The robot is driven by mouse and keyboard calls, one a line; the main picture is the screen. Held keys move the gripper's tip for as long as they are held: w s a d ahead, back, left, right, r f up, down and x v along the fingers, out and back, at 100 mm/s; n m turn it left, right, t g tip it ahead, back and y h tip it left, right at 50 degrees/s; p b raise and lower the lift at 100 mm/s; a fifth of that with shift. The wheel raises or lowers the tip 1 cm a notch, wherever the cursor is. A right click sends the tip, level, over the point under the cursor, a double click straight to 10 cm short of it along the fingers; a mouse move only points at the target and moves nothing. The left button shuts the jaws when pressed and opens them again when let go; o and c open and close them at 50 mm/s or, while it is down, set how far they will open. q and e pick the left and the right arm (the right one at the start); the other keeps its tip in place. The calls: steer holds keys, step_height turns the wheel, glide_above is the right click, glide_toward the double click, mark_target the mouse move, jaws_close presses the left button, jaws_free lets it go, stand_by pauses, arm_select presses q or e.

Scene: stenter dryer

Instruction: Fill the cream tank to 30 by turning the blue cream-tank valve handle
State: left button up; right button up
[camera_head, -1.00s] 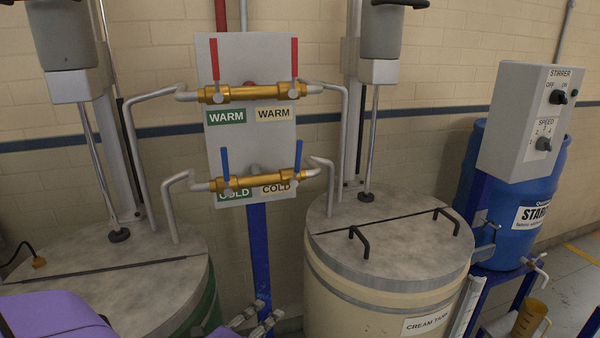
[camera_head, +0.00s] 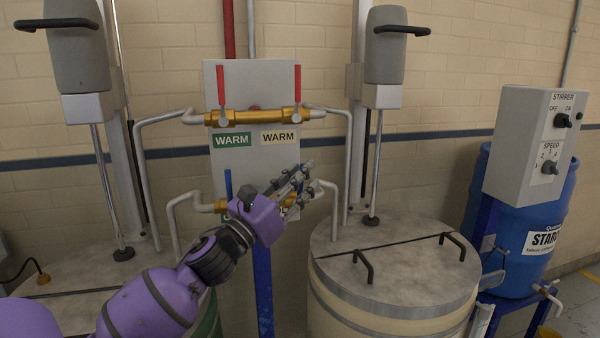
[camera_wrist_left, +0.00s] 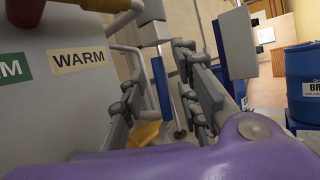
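The cream tank (camera_head: 335,312), round with a grey lid, stands right of the valve panel in the head view. The right-hand blue valve handle, seen earlier on the lower brass pipe on the tank's side, is hidden behind my left gripper (camera_head: 297,178) in the head view. In the left wrist view, a blue upright bar, probably that handle (camera_wrist_left: 161,85), shows between the spread fingers of my left gripper (camera_wrist_left: 160,85), above brass. The fingers look open; contact cannot be told. My right gripper is not in view.
The left blue handle (camera_head: 228,184) stands upright on the same pipe. Red WARM handles (camera_head: 298,84) sit just above. Bent grey pipes (camera_head: 332,205) flank the panel (camera_head: 260,160). The stirrer control box (camera_head: 535,145) and blue barrel (camera_head: 560,220) are at the right.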

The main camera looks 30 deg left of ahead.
arm_select(q)
steer(key=shift+w+d+r, duration=0.1)
steer(key=shift+w+r, duration=0.15)
steer(key=shift+w, duration=0.35)
jaws_close()
steer(key=shift+f, duration=0.1)
